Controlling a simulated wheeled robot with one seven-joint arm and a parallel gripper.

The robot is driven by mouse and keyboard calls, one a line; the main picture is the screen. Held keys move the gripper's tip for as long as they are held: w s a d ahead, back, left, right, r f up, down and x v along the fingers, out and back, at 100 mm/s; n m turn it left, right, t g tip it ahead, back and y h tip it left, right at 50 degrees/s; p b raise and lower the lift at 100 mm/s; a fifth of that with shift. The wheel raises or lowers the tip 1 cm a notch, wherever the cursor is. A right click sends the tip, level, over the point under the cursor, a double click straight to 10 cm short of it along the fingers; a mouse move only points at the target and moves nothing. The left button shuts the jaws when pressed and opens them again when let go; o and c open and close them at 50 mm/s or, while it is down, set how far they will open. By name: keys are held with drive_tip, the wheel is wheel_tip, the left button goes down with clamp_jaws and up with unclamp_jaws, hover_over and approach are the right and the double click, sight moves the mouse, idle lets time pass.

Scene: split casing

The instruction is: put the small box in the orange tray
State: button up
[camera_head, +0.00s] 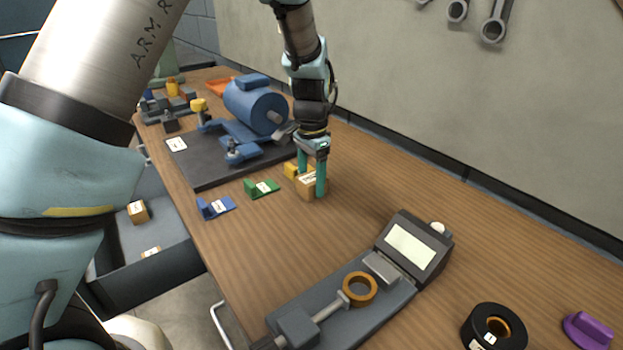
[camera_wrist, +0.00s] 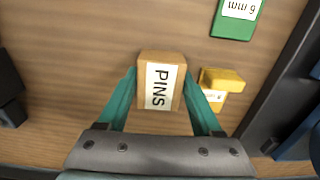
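The small box (camera_head: 306,188) is a tan cardboard box, with a white label reading "PINS" in the wrist view (camera_wrist: 160,84). My gripper (camera_head: 313,180) points down over the table, with one teal finger on each side of the box. In the wrist view my gripper (camera_wrist: 161,82) has both fingers against the box's sides. I cannot tell whether the box is clear of the table. The orange tray (camera_head: 219,86) lies at the far end of the table, partly hidden behind the blue motor.
A yellow block (camera_wrist: 222,79) sits close beside the box. Green (camera_head: 262,188) and blue (camera_head: 215,207) blocks lie nearby. The blue motor (camera_head: 257,107) on its dark plate stands between box and tray. A grey gauge device (camera_head: 345,305) is in front. An open drawer (camera_head: 165,255) holds boxes.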

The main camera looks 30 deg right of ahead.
sight(312, 177)
drive_tip(key=o, duration=0.4)
drive_tip(key=shift+c, duration=0.2)
wheel_tip(312, 177, up, 12)
drive_tip(key=b, duration=0.1)
drive_tip(key=shift+r+b, duration=0.15)
drive_tip(key=shift+b, duration=0.2)
